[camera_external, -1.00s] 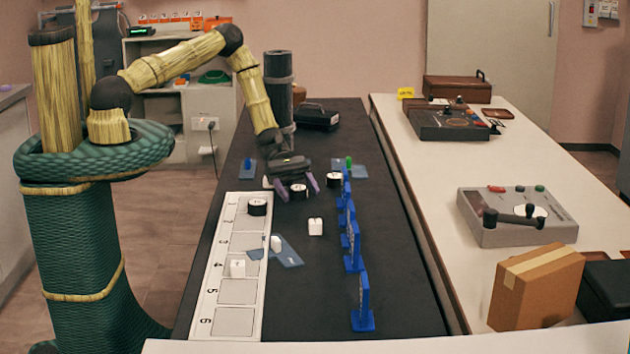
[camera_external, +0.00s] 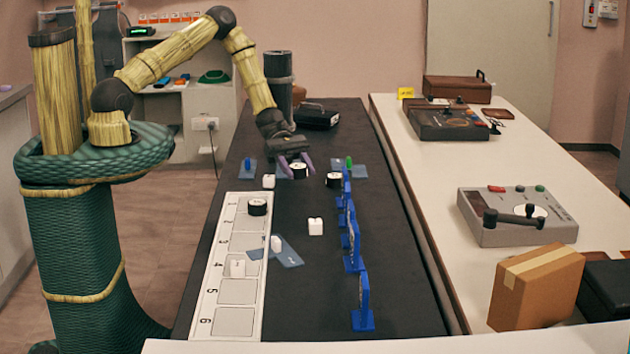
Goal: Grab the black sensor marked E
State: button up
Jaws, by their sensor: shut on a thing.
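My gripper (camera_external: 297,166) is over the far half of the black table, its purple fingers on either side of a black round sensor (camera_external: 299,172) with a white top. It is shut on this sensor. The letter on its top is too small to read. A similar black sensor (camera_external: 334,181) stands to the right, beside the row of blue stands. Another black sensor (camera_external: 257,208) sits near the far end of the white numbered strip. Their marks are also too small to read.
Upright blue stands (camera_external: 353,247) line the right side. A dark cylinder (camera_external: 279,95) and a black case (camera_external: 316,118) are behind the gripper.

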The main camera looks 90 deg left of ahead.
aim_at(298, 166)
notch_tip(298, 166, up, 4)
jog(key=shift+r, duration=0.1)
dwell(0.6)
